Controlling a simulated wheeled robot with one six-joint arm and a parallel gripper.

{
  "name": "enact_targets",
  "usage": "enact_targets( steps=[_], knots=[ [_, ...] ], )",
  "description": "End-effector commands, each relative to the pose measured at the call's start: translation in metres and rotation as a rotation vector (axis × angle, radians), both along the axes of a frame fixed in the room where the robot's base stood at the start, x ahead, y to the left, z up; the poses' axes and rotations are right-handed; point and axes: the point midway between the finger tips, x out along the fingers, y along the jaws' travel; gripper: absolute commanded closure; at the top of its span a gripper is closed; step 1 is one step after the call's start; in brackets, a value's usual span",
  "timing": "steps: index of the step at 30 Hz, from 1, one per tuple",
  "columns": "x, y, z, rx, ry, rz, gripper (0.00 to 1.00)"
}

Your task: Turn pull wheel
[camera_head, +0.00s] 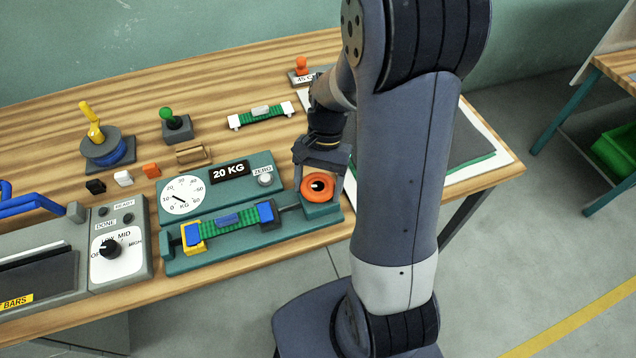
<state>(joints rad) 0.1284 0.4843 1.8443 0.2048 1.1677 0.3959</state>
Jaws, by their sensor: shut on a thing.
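The pull wheel (316,187) is an orange ring with a dark hub at the right end of a green tester base on the wooden table. My gripper (320,172) reaches down over it from above and is shut on the wheel, one finger on each side. A rod runs left from the wheel's block to a blue clamp (267,215). A green netting strip (235,222) spans from this clamp to a yellow clamp (192,236). The dial (181,194) has its needle in the lower part of the scale, and a sign (229,170) reads 20 KG.
A heat sealer with a knob (110,247) stands at the front left. A yellow lever (93,125), a green-knobbed device (175,124) and another netting strip (262,115) lie farther back. A dark sheet (468,143) lies right of my arm. Bare table shows at the back.

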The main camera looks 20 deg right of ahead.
Motion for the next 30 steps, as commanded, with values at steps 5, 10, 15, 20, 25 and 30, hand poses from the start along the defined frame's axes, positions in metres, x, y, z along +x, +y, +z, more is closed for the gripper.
enact_targets(
  steps=[5, 10, 15, 20, 25, 30],
  knots=[
    [0.0, 0.0, 0.0, -0.001, -0.002, 0.001, 0.2],
    [0.0, 0.0, 0.0, 0.0, -0.001, 0.001, 0.09],
    [0.0, 0.0, 0.0, 0.0, 0.0, 0.001, 0.09],
    [0.004, -0.002, 0.009, 0.0, -0.005, 0.001, 0.09],
    [0.014, -0.009, 0.037, -0.002, -0.007, 0.001, 0.09],
    [0.024, -0.017, 0.069, -0.001, -0.005, 0.0, 0.09]
  ],
)
